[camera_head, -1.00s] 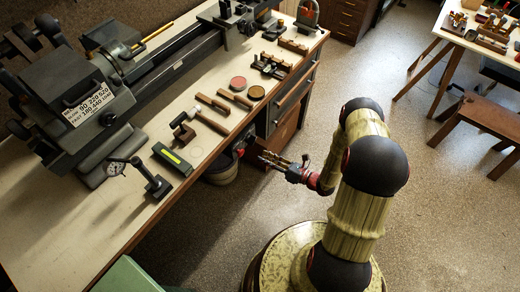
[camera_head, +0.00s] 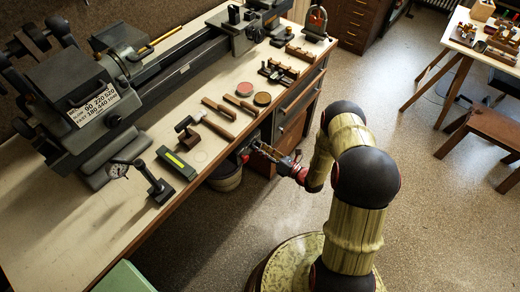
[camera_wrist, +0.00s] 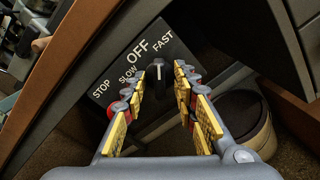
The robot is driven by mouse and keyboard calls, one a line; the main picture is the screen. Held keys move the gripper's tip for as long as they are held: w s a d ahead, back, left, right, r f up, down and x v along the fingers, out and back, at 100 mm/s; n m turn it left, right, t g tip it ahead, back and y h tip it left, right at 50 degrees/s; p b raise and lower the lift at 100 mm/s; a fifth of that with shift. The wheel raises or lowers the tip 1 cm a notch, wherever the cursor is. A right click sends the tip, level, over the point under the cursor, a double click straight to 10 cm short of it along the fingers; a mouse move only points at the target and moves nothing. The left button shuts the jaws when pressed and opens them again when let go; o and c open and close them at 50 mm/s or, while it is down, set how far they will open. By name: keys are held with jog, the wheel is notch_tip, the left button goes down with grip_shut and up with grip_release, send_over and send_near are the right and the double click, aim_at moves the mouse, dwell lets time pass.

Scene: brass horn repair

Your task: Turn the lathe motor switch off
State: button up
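The lathe motor switch is a black knob (camera_wrist: 159,77) with a white pointer line, on a dark panel (camera_wrist: 178,48) marked STOP, SLOW, OFF and FAST. The pointer points up in the wrist view, closer to FAST than to OFF. My gripper (camera_wrist: 161,82) is open, with its yellow-padded fingers on either side of the knob. I cannot tell whether they touch it. A red part (camera_wrist: 112,110) shows partly behind the left finger, near STOP. In the head view my gripper (camera_head: 268,152) is at the bench's front; the knob cannot be made out there.
The lathe (camera_head: 110,95) stands on the bench (camera_head: 60,240), with hand tools and a dial gauge stand (camera_head: 158,188) along its front. A bin (camera_wrist: 243,115) stands below the panel, right of my gripper in the wrist view.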

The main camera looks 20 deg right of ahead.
grip_shut()
dwell(0.6)
